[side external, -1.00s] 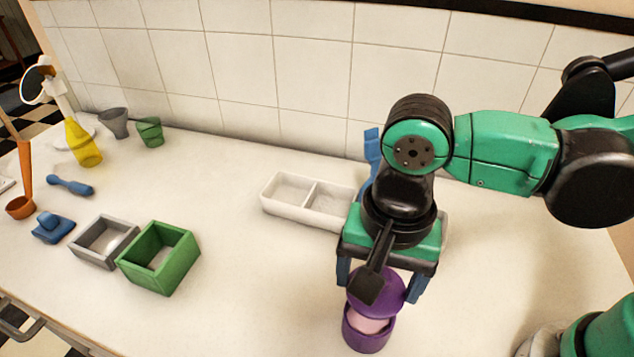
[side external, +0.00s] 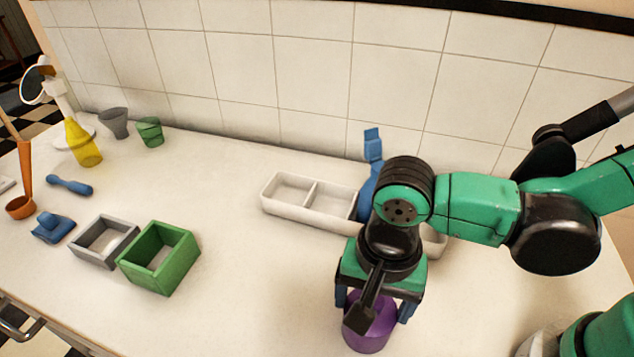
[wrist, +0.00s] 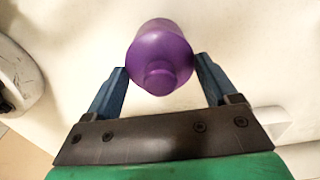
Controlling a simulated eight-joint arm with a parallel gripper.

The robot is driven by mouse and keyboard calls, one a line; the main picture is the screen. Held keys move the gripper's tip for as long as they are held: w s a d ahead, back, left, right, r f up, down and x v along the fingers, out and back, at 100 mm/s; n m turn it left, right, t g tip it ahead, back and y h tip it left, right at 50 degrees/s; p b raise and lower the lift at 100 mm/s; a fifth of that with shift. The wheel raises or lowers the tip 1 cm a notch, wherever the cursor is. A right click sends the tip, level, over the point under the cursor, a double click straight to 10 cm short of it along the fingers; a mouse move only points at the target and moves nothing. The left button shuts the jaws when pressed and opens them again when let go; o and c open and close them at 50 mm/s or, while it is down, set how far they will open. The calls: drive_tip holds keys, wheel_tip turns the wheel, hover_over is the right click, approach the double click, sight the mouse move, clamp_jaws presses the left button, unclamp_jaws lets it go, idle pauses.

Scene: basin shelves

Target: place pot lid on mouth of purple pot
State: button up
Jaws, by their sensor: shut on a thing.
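The purple pot (side external: 366,340) stands upright near the front edge of the counter, below my gripper (side external: 374,305). My gripper is shut on the purple pot lid (wrist: 163,54), with one blue finger on each side of it. In the wrist view, the lid's round knob points toward the camera, and the lid covers the pot's mouth. No gap shows between lid and pot in either view, but whether the lid is fully seated is hard to tell. In the side view, my wrist hides much of the lid.
A white divided tray (side external: 310,222) and a blue upright object (side external: 373,150) stand behind my gripper. A green box (side external: 158,270) and a grey box (side external: 92,252) sit to the left. The counter between the green box and the pot is clear.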

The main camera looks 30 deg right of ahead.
drive_tip(key=shift+f, duration=0.1)
drive_tip(key=shift+c, duration=0.7)
drive_tip(key=o, duration=1.2)
wheel_tip(320, 180, up, 13)
drive_tip(key=w+d+f+n+t, duration=0.1)
drive_tip(key=w+d+n+t, duration=0.1)
drive_tip(key=d, duration=0.3)
drive_tip(key=w+d+f+n+t, duration=0.2)
drive_tip(key=d+n, duration=0.2)
drive_tip(key=d, duration=0.2)
drive_tip(key=w+d+f+n+t, duration=0.1)
drive_tip(key=w+d+n+t, duration=0.1)
drive_tip(key=d, duration=0.4)
drive_tip(key=shift+w+d+f+n+t, duration=0.1)
drive_tip(key=shift+w+f+n+t, duration=0.15)
drive_tip(key=shift+w+n+t, duration=0.25)
drive_tip(key=shift+s, duration=0.1)
